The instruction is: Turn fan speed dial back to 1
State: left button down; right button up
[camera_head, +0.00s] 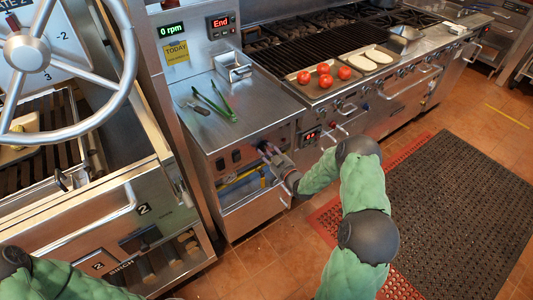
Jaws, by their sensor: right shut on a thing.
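My right gripper (266,149) reaches the front panel of the steel cabinet (215,140), to the right of two dark controls (228,159). It is shut on what appears to be the fan speed dial, which the fingers hide. The dial's pointer and numbers cannot be read. A green display (171,30) above the cabinet reads "0 rpm". My left gripper is out of view; only part of my left arm shows at the bottom left.
Green tongs (215,104) lie on the cabinet top. Tomatoes (324,80) and pale pieces lie on the grill's front ledge to the right. A large handwheel (27,53) stands at the left. A dark mat (450,200) covers the floor.

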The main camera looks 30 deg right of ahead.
jog(key=shift+w+d+r+n, duration=0.15)
jog(key=shift+r+n, duration=0.2)
jog(key=shift+n, duration=0.25)
jog(key=o, duration=1.1)
jog(key=shift+o, duration=0.2)
jog(key=shift+f, duration=0.15)
jog(key=shift+s+f, duration=0.1)
jog(key=shift+s, duration=0.2)
jog(key=s, duration=1.1)
jog(key=shift+s+d, duration=0.25)
jog(key=shift+d, duration=0.05)
